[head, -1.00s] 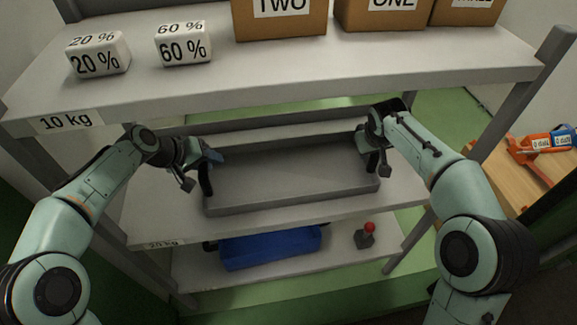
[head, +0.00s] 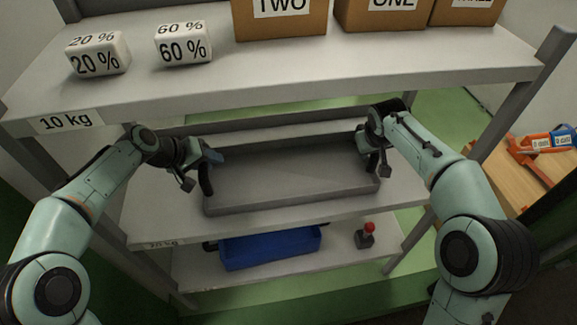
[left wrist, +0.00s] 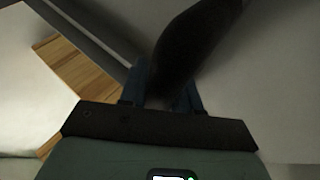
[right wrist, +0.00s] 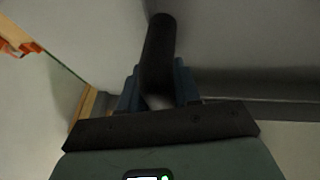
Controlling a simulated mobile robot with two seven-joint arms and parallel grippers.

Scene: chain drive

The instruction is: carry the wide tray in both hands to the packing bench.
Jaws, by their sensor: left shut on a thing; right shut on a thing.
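The wide grey tray (head: 290,200) is empty and level at the middle shelf, with a dark upright handle at each end. I cannot tell whether its base touches the shelf. My left gripper (head: 208,162) is shut on the left handle (head: 206,182); in the left wrist view the dark handle (left wrist: 195,45) stands between the blue fingers. My right gripper (head: 370,155) is shut on the right handle (head: 385,163); in the right wrist view that handle (right wrist: 159,50) sits between the fingers. A wooden bench top (head: 492,170) stands at the right; I see no label on it.
The upper shelf (head: 300,70) overhangs the tray and carries white percent blocks (head: 98,54) and cardboard boxes (head: 281,20). A blue bin (head: 270,247) and a red-knobbed device (head: 366,236) are on the lower shelf. Shelf posts (head: 507,110) flank the tray. Orange clamps (head: 527,155) lie on the bench.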

